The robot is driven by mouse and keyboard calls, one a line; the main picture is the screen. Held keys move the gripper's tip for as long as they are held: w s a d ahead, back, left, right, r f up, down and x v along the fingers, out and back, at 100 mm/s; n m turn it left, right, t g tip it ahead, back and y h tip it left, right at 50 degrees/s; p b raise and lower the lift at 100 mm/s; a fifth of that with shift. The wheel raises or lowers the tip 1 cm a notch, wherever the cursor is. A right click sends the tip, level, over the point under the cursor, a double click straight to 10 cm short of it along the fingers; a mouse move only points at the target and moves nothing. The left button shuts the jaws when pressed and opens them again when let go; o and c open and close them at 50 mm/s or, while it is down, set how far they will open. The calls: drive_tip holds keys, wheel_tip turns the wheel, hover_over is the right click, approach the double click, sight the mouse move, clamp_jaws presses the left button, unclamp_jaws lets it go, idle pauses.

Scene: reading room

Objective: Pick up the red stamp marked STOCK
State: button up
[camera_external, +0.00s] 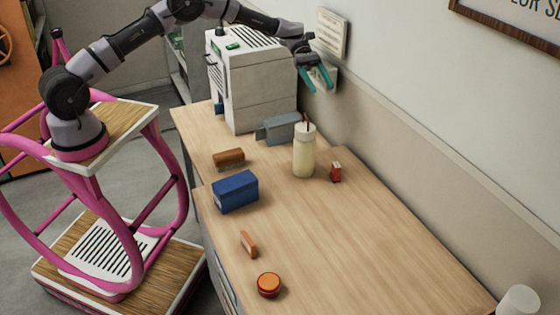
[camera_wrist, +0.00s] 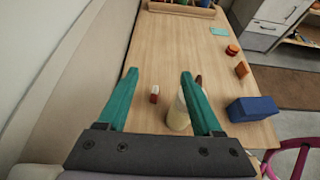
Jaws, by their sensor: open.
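A small red stamp with a white patch (camera_external: 335,172) stands on the wooden desk, right of a pale jar, near the wall side. It also shows in the wrist view (camera_wrist: 154,94), between my two teal fingers as seen from above. Any lettering on it is too small to read. My gripper (camera_external: 321,89) is open and empty, high above the desk near the wall, apart from the stamp. Its spread fingers also show in the wrist view (camera_wrist: 159,73).
The cream jar (camera_external: 304,156) with dark sticks stands close beside the stamp. A grey object (camera_external: 279,128), a white machine (camera_external: 262,85), a blue box (camera_external: 235,192), a brown block (camera_external: 229,158), an orange block (camera_external: 249,243) and an orange disc (camera_external: 269,284) are around. The desk's front right is clear.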

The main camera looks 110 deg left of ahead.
wheel_tip(320, 180, down, 23)
drive_tip(key=shift+f, duration=0.1)
drive_tip(key=shift+w+d+f, duration=0.1)
drive_tip(key=shift+w+d, duration=0.15)
approach(339, 171)
drive_tip(key=x, duration=0.5)
drive_tip(key=shift+s+f, duration=0.1)
drive_tip(key=shift+f, duration=0.2)
drive_tip(key=x, duration=0.6)
drive_tip(key=shift+d+r, duration=0.1)
drive_tip(key=shift+r, duration=0.1)
clamp_jaws()
